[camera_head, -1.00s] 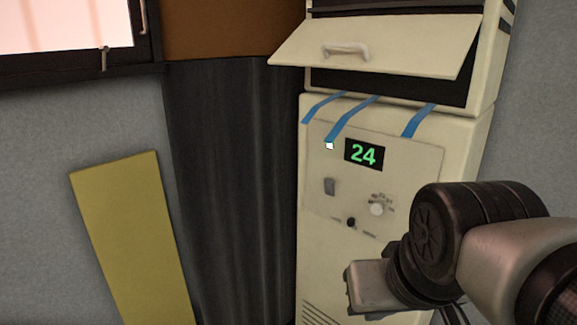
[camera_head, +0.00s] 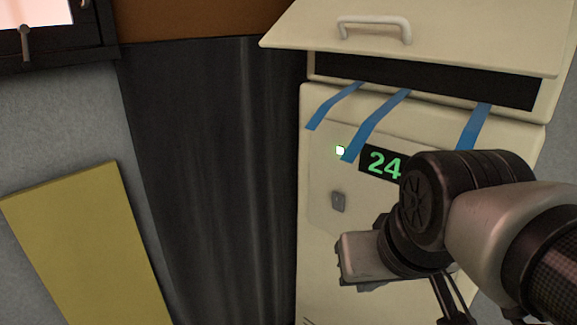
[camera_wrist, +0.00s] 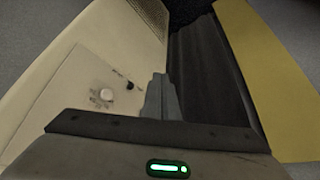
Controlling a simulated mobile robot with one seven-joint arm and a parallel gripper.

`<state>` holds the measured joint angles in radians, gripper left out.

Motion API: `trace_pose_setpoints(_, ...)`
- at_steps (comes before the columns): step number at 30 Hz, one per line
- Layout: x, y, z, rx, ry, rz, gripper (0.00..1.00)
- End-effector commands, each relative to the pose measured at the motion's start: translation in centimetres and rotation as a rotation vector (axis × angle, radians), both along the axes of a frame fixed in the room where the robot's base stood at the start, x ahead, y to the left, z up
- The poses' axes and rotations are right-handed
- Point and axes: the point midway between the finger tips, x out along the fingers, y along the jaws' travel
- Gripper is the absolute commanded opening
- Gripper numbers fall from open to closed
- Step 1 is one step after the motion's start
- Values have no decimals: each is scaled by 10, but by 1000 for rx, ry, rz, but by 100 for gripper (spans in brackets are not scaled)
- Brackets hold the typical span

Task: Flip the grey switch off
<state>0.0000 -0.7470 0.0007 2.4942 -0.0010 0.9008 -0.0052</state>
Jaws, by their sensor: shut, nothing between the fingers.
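The grey switch (camera_head: 338,201) is a small block on the cream panel of a tall cabinet, below and left of a black display (camera_head: 378,164) with a green 24. Its position, on or off, is too small to tell. My gripper (camera_head: 455,306) is in front of the lower panel, right of and below the switch, its tips partly cut off by the frame. In the wrist view my gripper (camera_wrist: 160,80) has its fingers together and empty, pointing along the cabinet face. I cannot make out the switch in the wrist view.
A dark curtain-like surface (camera_head: 220,180) and a yellow board (camera_head: 85,250) are to the left.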

Motion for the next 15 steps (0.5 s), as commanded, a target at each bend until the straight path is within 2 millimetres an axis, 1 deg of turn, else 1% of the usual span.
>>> trace_pose_setpoints(2,11,0,-5,-24,-11,29,0)
trace_pose_setpoints(5,41,1,-6,-93,-39,114,0)
trace_pose_setpoints(6,57,2,-6,-130,-52,160,0)
trace_pose_setpoints(8,83,5,-3,-188,-75,232,0)
trace_pose_setpoints(9,99,8,-1,-227,-90,280,0)
trace_pose_setpoints(12,136,14,6,-314,-123,386,0)
trace_pose_setpoints(15,162,19,12,-377,-147,465,0)
